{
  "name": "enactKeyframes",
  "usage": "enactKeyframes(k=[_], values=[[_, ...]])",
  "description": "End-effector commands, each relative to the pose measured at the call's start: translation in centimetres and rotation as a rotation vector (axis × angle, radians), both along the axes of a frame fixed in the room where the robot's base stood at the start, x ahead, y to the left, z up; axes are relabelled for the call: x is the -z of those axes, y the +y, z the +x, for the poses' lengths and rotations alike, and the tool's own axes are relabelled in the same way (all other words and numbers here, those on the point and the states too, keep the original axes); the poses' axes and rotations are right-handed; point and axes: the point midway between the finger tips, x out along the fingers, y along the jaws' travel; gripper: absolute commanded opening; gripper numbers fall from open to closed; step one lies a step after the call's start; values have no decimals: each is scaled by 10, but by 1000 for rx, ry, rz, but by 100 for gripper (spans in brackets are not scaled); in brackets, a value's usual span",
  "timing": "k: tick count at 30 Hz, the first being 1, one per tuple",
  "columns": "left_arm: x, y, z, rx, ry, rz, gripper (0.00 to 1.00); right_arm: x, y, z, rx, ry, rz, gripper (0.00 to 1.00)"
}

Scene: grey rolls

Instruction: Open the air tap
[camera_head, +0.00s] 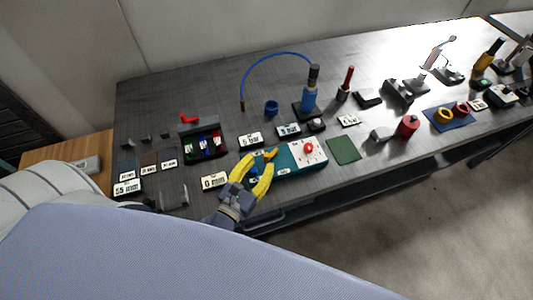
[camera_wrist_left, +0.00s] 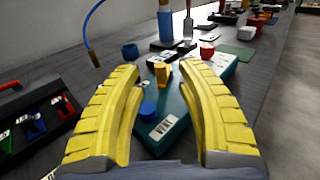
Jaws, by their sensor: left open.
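A teal box (camera_head: 287,161) with a white panel lies near the table's front edge, and it also shows in the left wrist view (camera_wrist_left: 184,137). On it are a small orange-yellow tap-like part (camera_wrist_left: 162,73), a blue knob (camera_wrist_left: 148,109) and a red knob (camera_head: 308,147) on the white panel. I cannot tell for sure which part is the air tap. My left gripper (camera_head: 260,162) has yellow fingers, open and empty, over the box's left end. In the left wrist view the orange-yellow part shows between the fingertips (camera_wrist_left: 160,68), apart from both. My right gripper is out of view.
A black tray (camera_head: 204,143) with coloured pieces stands to the left. A blue hose (camera_head: 270,58) arches behind, near a blue bottle-like cylinder (camera_head: 309,97) and a blue cup (camera_head: 271,108). A green mat (camera_head: 343,151) lies right of the box. Several labels and tools cover the table.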

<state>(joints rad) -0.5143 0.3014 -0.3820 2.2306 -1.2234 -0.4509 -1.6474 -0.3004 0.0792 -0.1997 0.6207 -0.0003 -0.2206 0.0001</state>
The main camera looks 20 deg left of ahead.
Motion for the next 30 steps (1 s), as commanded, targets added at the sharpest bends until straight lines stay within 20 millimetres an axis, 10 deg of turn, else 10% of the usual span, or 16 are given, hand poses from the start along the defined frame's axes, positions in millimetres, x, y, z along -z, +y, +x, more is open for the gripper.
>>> enactKeyframes(k=[12,30], values=[[0,-4,39,1,0,1,37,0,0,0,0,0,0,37],[0,-5,44,1,1,0,26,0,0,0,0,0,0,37]])
